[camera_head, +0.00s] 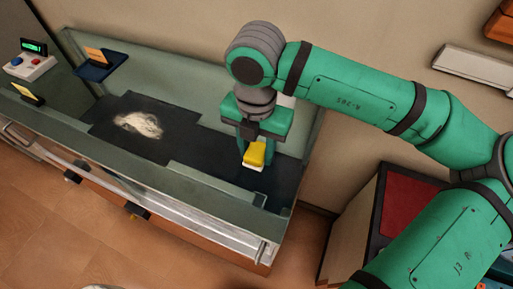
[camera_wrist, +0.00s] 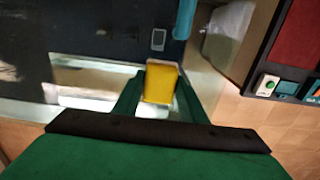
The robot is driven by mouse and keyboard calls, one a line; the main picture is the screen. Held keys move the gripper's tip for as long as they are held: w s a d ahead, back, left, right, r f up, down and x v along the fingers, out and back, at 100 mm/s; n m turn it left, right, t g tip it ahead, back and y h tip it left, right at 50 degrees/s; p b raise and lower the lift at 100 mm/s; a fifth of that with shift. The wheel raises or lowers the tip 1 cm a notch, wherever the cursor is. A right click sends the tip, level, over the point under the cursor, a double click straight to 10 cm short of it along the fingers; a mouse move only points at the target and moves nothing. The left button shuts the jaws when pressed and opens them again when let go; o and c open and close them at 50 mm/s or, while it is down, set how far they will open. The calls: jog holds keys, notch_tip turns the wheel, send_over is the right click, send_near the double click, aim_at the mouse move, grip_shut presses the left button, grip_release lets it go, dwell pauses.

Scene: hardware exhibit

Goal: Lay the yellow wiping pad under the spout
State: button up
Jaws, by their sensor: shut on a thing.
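The yellow wiping pad (camera_head: 256,150) is held between the green fingers of my gripper (camera_head: 261,143), above the right part of the dark floor in the glass-fronted case. In the wrist view the pad (camera_wrist: 161,80) sits between both fingertips (camera_wrist: 160,93), with a white part showing at its lower edge. My gripper is shut on it. I cannot tell whether the pad touches the surface below. I cannot make out a spout for certain in either view; my arm hides part of the case's back.
The case (camera_head: 190,178) has a raised front edge. A pale patch (camera_head: 138,124) lies on its dark floor at the left. A blue tray (camera_head: 101,66) and a button box (camera_head: 30,66) stand at the far left. A red-topped cabinet (camera_head: 408,200) stands at the right.

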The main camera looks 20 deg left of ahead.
aim_at(256, 149)
jog(key=shift+f, duration=0.1)
jog(key=o, duration=1)
notch_tip(256, 149, up, 12)
jog(key=shift+r, duration=0.15)
dwell(0.4)
